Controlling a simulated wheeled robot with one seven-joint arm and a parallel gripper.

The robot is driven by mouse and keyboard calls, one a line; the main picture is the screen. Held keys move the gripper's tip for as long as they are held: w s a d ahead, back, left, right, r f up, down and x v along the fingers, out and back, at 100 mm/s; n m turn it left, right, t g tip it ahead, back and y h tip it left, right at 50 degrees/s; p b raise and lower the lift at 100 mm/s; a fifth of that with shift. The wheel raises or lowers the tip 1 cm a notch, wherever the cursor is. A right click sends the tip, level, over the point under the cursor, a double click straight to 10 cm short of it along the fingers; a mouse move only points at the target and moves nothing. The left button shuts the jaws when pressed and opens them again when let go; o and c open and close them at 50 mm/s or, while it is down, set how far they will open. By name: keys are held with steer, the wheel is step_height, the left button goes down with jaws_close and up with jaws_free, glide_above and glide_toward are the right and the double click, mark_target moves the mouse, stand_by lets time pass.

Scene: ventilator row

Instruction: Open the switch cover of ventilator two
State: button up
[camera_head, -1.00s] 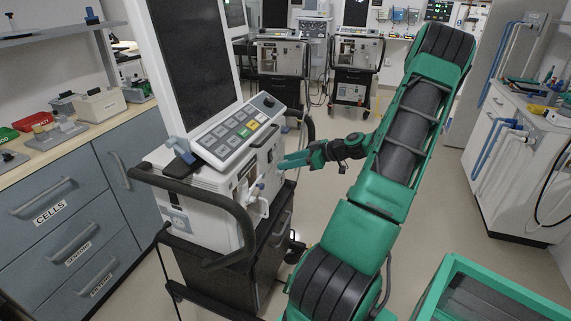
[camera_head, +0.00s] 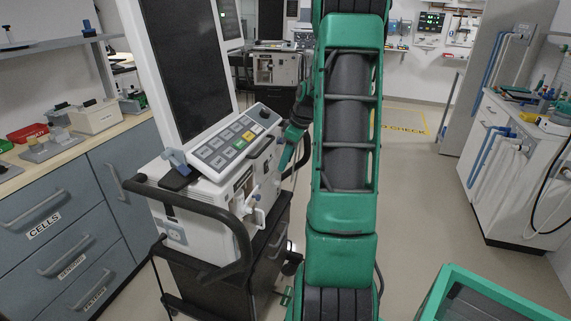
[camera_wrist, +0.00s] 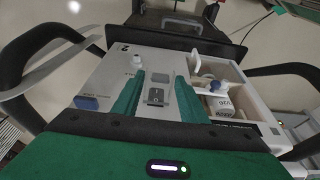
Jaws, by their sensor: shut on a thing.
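The nearest ventilator (camera_head: 190,225) stands left of my arm in the head view, with a tilted keypad (camera_head: 235,140) and dark screen; no number is readable. In the wrist view, its side panel (camera_wrist: 110,75) has a black rocker switch (camera_wrist: 156,96) between my gripper's green fingers. A small grey switch cover (camera_wrist: 160,78) shows just beyond the rocker, between the fingertips. The rocker's face is uncovered. My gripper (camera_wrist: 159,80) is shut on the cover, a finger on each side. In the head view my gripper (camera_head: 285,162) is at the ventilator's right side, partly hidden.
A white compartment with bottle-like parts (camera_wrist: 215,100) is right of the switch. Black handle bars (camera_wrist: 30,45) flank the panel. Drawers (camera_head: 70,240) stand at left, a white cabinet (camera_head: 505,170) at right, a green bin (camera_head: 450,290) at lower right.

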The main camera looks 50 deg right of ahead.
steer(key=shift+w+a+r+g, duration=0.1)
steer(key=shift+w+r+g, duration=0.3)
steer(key=shift+r+h, duration=0.1)
steer(key=shift+h, duration=0.2)
jaws_close()
steer(key=shift+w+a+r+g+h, duration=0.1)
steer(key=shift+r+g+h, duration=0.2)
steer(key=shift+g, duration=0.5)
steer(key=shift+w+r+g+h, duration=0.1)
steer(key=shift+r+g+h, duration=0.15)
steer(key=shift+g, duration=0.55)
steer(key=shift+s, duration=0.1)
steer(key=o, duration=0.6)
jaws_free()
steer(key=shift+o, duration=0.2)
steer(key=shift+r, duration=0.1)
